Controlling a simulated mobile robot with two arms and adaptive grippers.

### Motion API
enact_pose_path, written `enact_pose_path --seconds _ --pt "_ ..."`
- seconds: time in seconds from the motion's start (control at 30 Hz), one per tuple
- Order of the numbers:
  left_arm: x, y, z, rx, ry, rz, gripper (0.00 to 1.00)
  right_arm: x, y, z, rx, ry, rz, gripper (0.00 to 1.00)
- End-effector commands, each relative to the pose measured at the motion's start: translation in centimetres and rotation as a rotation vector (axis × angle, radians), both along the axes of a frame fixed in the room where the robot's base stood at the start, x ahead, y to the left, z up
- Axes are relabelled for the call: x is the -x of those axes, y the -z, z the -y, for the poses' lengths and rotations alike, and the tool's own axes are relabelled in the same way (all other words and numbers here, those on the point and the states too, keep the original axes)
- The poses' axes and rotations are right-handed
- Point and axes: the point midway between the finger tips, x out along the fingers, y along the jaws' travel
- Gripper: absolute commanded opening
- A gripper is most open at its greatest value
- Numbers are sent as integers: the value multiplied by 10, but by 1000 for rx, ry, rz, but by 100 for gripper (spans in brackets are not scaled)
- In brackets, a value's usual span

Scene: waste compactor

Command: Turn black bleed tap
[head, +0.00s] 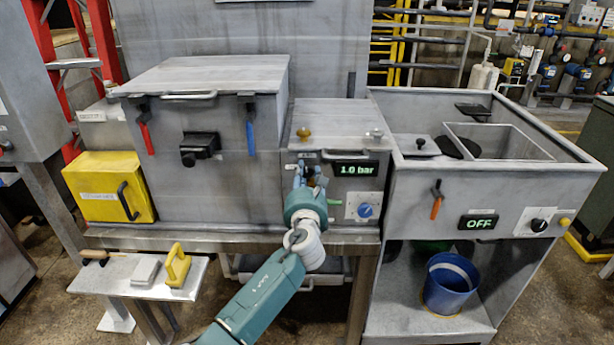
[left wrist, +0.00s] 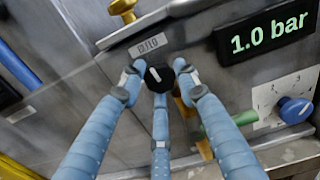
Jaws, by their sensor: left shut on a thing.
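The black bleed tap (left wrist: 158,76) is a dark knob with a white mark on top, on the front of the grey metal panel. It sits under a small tilted label (left wrist: 148,45) in the left wrist view. My left gripper (left wrist: 157,90) has blue fingers shut around the knob, one on each side and one below. In the head view my left gripper (head: 310,179) reaches the panel just left of the pressure display (head: 356,169), which reads 1.0 bar. There the fingers mostly hide the tap. My right gripper is not in view.
A blue dial (head: 365,210) sits below the display. A green part (left wrist: 222,131) lies close by the right finger. A brass knob (head: 304,132) is on the lid above. A sink unit (head: 400,215) with an OFF display stands to the right.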

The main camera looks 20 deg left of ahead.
Motion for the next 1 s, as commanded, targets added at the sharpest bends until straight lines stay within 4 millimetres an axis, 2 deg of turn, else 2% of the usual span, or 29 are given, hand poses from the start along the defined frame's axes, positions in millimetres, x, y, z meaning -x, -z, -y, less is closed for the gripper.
enact_pose_path --seconds 1.0 --pt "0 3 1 903 0 259 6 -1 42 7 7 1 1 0"
